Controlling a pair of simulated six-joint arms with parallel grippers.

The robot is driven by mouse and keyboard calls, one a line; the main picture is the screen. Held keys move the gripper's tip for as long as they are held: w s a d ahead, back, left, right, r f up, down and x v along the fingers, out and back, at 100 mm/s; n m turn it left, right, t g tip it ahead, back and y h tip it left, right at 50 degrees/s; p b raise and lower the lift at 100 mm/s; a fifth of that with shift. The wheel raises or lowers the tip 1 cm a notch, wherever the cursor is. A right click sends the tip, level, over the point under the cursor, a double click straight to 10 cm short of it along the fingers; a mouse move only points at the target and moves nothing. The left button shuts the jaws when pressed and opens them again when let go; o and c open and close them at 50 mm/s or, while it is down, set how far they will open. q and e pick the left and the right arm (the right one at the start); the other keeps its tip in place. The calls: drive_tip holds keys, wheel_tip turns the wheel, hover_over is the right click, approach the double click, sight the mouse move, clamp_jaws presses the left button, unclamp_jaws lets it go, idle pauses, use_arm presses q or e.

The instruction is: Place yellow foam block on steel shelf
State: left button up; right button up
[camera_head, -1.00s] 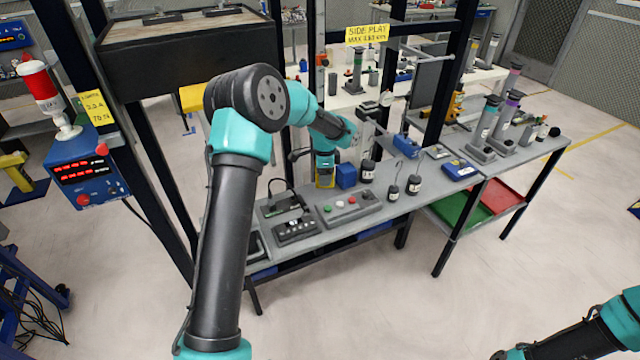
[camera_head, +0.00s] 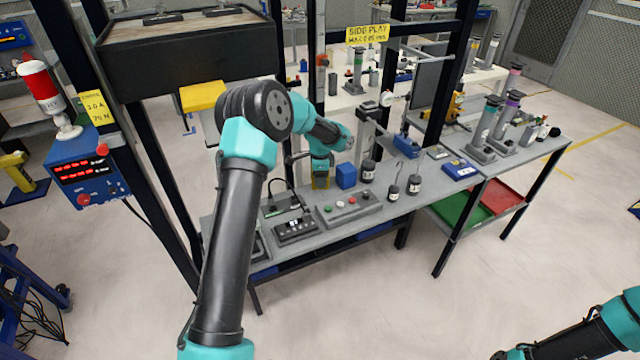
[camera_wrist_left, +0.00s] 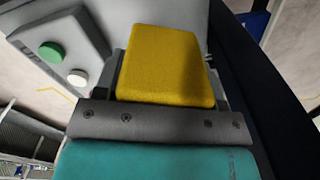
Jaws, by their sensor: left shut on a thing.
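My left gripper (camera_head: 320,180) is shut on the yellow foam block (camera_head: 321,183). It is over the back of the grey bench top (camera_head: 398,212), left of a small blue block. In the left wrist view the yellow block (camera_wrist_left: 165,65) fills the space between the fingers, whose edges show on both sides of it. I cannot tell whether its underside touches the bench. The grey bench is the nearest steel-looking surface; I cannot tell whether it is the named shelf. Of my right arm only links show, at the lower right; its gripper is out of view.
The blue block (camera_head: 346,176) and a black-capped jar (camera_head: 368,170) stand close to the right of the gripper. A grey button panel (camera_head: 348,207) lies in front. A dark raised box (camera_head: 185,50) on black posts stands at upper left.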

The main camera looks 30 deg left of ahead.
use_arm(q)
drive_tip(key=shift+f, duration=1.65)
drive_tip(key=shift+f, duration=0.15)
drive_tip(key=o, duration=0.9)
wheel_tip(320, 180, up, 12)
drive_tip(key=shift+r, duration=0.15)
